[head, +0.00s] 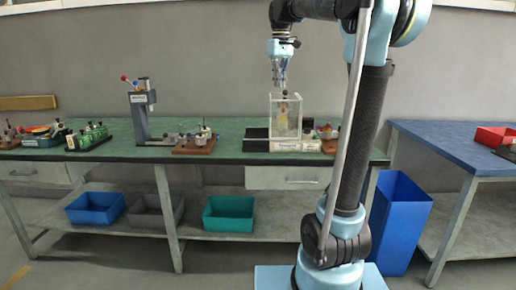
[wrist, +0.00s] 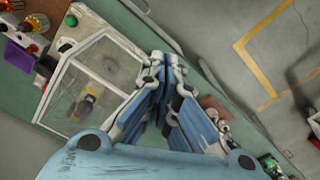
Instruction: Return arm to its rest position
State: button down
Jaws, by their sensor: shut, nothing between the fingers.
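My gripper (head: 280,82) hangs from my arm above the green workbench (head: 225,128) in the head view. It points down, just above and a little left of a clear-walled box (head: 286,112). In the wrist view my gripper (wrist: 165,72) shows its fingers together with nothing held. The clear box (wrist: 105,62) lies left of the fingers there, with a dark and yellowish part (wrist: 88,97) inside it. From these views I cannot tell the exact height of the fingertips over the box.
A grey press (head: 142,112) with a red-knobbed lever and a brown board (head: 195,146) with small parts stand left. Green pieces (head: 88,137) sit farther left. Bins (head: 229,213) are on the lower shelf. A blue bin (head: 400,222) and blue-topped table (head: 440,143) are at right.

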jog(key=s+d+f+m+t, duration=0.1)
jog(key=s+d+f, duration=0.4)
jog(key=s+f, duration=1)
jog(key=s+d+f+m+t, duration=0.1)
jog(key=s+d+f+m, duration=0.3)
jog(key=s+f, duration=1.1)
notch_tip(320, 180, down, 8)
jog(key=shift+s+d+f, duration=0.1)
jog(key=shift+s+d, duration=0.3)
jog(key=shift+d, duration=0.35)
